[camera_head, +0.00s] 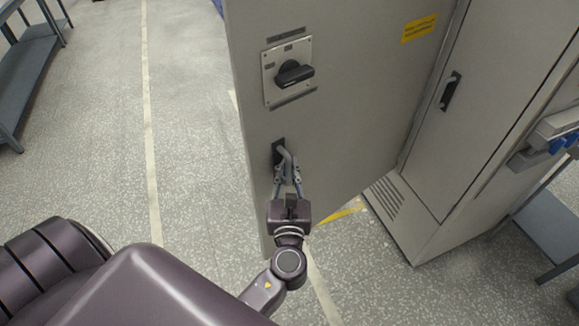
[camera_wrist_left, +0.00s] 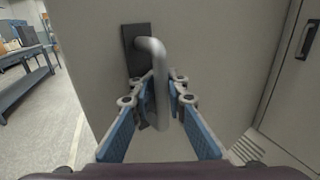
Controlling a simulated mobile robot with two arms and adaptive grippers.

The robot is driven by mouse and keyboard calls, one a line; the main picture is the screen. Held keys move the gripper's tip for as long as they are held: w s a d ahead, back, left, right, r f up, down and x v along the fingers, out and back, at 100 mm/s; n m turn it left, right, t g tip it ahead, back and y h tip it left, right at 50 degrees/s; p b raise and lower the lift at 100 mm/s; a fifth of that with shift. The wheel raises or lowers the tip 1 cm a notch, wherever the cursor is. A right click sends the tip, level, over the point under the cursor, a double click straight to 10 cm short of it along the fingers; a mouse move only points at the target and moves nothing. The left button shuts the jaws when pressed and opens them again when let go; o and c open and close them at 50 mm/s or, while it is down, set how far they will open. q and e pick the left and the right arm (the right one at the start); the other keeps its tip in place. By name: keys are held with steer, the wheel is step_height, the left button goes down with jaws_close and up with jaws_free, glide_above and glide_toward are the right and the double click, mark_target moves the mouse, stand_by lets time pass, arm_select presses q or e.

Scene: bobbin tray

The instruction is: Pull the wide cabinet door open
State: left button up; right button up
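The wide cabinet door (camera_head: 345,125) is grey and stands swung out at an angle from the cabinet, with floor visible below its bottom edge. It carries a black rotary switch (camera_head: 294,73) and, lower down near its free edge, a grey lever handle on a black plate. The handle (camera_wrist_left: 158,85) shows best in the left wrist view, bent and pointing down. My left gripper (camera_head: 288,178) is at the handle, one finger on each side, shut on it. In the left wrist view the blue-padded fingers (camera_wrist_left: 158,105) flank the lever closely. My right gripper is not in view.
A narrower cabinet door (camera_head: 480,100) with a black handle (camera_head: 450,91) is at the right, above a vent (camera_head: 385,198). Blue-grey benches stand at the far left (camera_head: 28,65) and right edge. The floor left of the door is clear.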

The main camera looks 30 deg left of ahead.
arm_select(q)
steer(key=o, duration=0.3)
steer(key=shift+s+a, duration=0.15)
steer(key=shift+s, duration=0.1)
steer(key=v, duration=1.2)
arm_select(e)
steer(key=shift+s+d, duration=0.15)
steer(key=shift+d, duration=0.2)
